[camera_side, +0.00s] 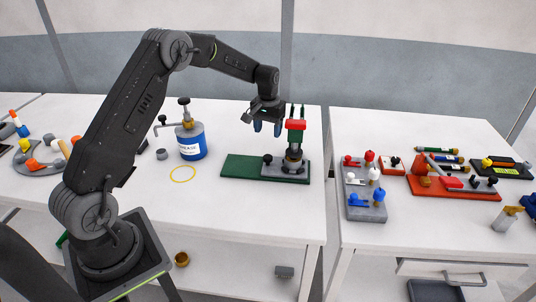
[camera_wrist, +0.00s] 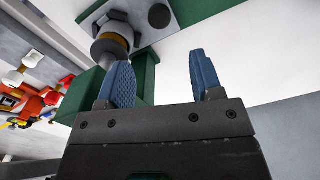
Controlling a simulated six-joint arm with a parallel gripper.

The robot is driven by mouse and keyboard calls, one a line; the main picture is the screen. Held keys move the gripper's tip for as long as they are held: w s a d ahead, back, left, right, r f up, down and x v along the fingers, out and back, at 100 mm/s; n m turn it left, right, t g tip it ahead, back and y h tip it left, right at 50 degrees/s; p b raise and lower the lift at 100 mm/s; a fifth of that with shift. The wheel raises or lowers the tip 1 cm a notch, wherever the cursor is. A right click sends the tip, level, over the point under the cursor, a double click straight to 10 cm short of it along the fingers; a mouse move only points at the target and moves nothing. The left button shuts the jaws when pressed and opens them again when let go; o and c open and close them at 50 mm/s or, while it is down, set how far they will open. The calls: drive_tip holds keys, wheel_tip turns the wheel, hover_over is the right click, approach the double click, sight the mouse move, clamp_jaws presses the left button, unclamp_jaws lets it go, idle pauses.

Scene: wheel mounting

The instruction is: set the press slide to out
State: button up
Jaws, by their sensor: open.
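The press (camera_side: 294,160) stands on a grey base plate (camera_side: 300,178) at the right end of a green board (camera_side: 238,167). It has dark green uprights and a red block (camera_side: 296,125) near the top. A black knob (camera_side: 267,159) sits on the left of the base plate; the wrist view also shows it (camera_wrist: 159,16). I cannot tell which part is the slide, nor its setting. My gripper (camera_side: 267,128) is open, its blue fingers pointing down, left of the red block and above the board. In the wrist view my gripper (camera_wrist: 160,70) has nothing between its fingers; a green upright (camera_wrist: 88,92) is behind the left finger.
A blue grease can (camera_side: 191,143) and a yellow ring (camera_side: 183,174) are left of the board. Across a gap, the right table holds a grey block with coloured knobs (camera_side: 352,188) and a red fixture (camera_side: 450,190). The table front of the board is clear.

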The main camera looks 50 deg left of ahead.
sight(268, 156)
wheel_tip(268, 156, down, 10)
drive_tip(key=shift+f, duration=0.1)
idle(0.4)
clamp_jaws()
drive_tip(key=shift+a, duration=0.1)
